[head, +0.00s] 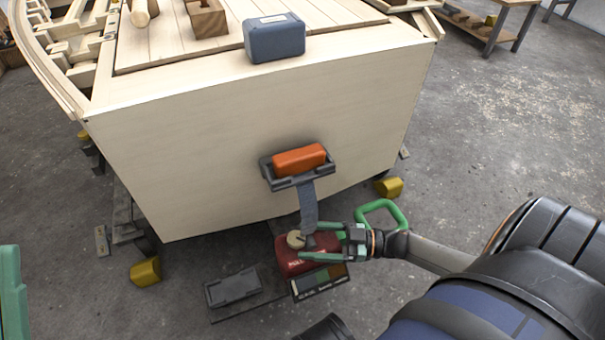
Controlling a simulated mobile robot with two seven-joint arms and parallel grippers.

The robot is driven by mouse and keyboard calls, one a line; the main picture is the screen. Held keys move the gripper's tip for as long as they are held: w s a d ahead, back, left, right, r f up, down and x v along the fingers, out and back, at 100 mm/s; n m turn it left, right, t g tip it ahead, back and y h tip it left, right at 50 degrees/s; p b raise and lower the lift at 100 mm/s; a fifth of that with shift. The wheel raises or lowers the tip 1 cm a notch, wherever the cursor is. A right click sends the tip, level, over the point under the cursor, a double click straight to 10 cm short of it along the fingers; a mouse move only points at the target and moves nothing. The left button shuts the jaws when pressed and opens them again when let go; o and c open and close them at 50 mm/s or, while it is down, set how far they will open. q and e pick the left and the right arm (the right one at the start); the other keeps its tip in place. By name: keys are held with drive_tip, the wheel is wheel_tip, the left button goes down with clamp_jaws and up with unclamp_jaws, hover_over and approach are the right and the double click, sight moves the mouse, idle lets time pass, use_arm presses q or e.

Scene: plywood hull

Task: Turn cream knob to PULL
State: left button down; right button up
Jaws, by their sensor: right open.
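The round cream knob (296,240) sits on top of a red box (290,268) low in front of the plywood hull. The knob has a dark mark on it; I cannot read its setting. White lettering on the red box is partly hidden. My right gripper (307,243) reaches in from the right with its green fingers apart, one on the far side and one on the near side, around or just beside the knob. I cannot tell whether they touch it. A green part of my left gripper (11,292) shows at the left edge; its fingertips are not clear.
A grey strap (308,205) runs from a dark tray (268,172) holding an orange block (299,160) down to the red box. A blue-grey case (274,38) stands on the hull (200,130). A dark grey tray (233,287) lies left of the box. Yellow blocks (145,272) flank the hull.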

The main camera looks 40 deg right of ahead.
drive_tip(key=shift+x, duration=1.1)
clamp_jaws()
